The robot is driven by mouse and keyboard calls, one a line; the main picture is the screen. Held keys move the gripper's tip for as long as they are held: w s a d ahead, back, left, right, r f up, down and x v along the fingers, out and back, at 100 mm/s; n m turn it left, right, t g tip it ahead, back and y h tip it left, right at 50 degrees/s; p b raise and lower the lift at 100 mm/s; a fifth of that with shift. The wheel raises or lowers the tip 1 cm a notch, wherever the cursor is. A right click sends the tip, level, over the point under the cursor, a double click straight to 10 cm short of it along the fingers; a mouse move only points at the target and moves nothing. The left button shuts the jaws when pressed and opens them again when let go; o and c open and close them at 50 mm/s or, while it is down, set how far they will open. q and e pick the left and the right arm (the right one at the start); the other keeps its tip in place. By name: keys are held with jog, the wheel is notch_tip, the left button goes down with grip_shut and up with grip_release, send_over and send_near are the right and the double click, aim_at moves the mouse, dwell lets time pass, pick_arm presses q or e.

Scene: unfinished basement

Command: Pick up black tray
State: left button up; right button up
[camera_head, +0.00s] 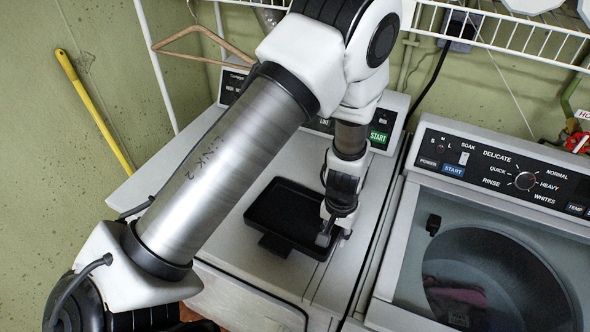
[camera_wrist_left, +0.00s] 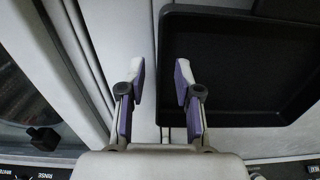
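The black tray (camera_head: 280,208) is shallow, rectangular and empty, with a tab handle on its near side. It lies flat on the white dryer top (camera_head: 225,225). My left gripper (camera_head: 333,236) is pointed down at the tray's right edge, near its near right corner. In the left wrist view the gripper (camera_wrist_left: 160,82) is open, with one finger over the inside of the tray (camera_wrist_left: 235,65) and the other outside it. The tray's side wall runs between the fingers; I cannot tell whether either touches it. My right gripper is not in view.
A washer (camera_head: 405,255) with a round lid window stands to the right, across a narrow gap. Control panels rise behind both machines. A wire shelf (camera_head: 480,25) hangs above, with a wooden hanger (camera_head: 205,32). A yellow pole (camera_head: 95,110) leans on the left wall.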

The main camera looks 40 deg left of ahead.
pick_arm(q)
jog(key=shift+w+f, duration=0.25)
jog(key=shift+f, duration=0.4)
jog(key=shift+w+f, duration=0.25)
jog(key=shift+f, duration=0.35)
jog(key=shift+s, duration=0.15)
jog(key=shift+s+r, duration=0.15)
grip_shut()
jog(key=shift+r, duration=0.1)
